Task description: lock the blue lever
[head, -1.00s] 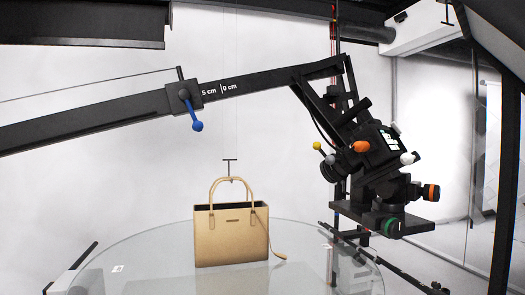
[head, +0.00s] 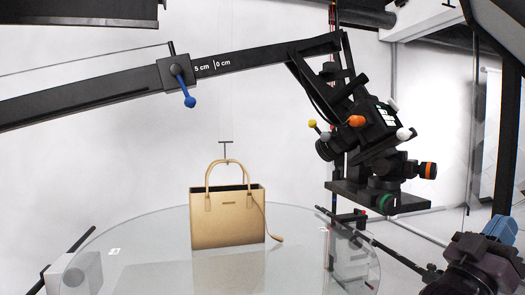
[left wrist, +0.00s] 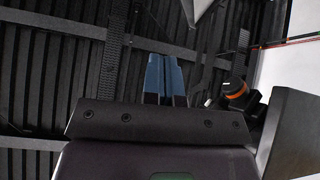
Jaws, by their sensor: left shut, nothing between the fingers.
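The blue lever (head: 187,92) is a short rod with a ball end. It hangs down and slightly right from a black clamp block (head: 174,71) on the long black boom (head: 95,96). My left gripper (head: 505,228) is at the lower right corner of the head view, far from the lever. Its blue fingers are together with nothing between them; they also show in the left wrist view (left wrist: 166,76). The lever is not in the left wrist view. My right gripper is not in view.
A camera rig (head: 372,135) with white, yellow, orange and green knobs hangs at the boom's right end. A tan handbag (head: 228,222) stands on the round glass turntable (head: 140,262). Open air lies below the lever, above the turntable.

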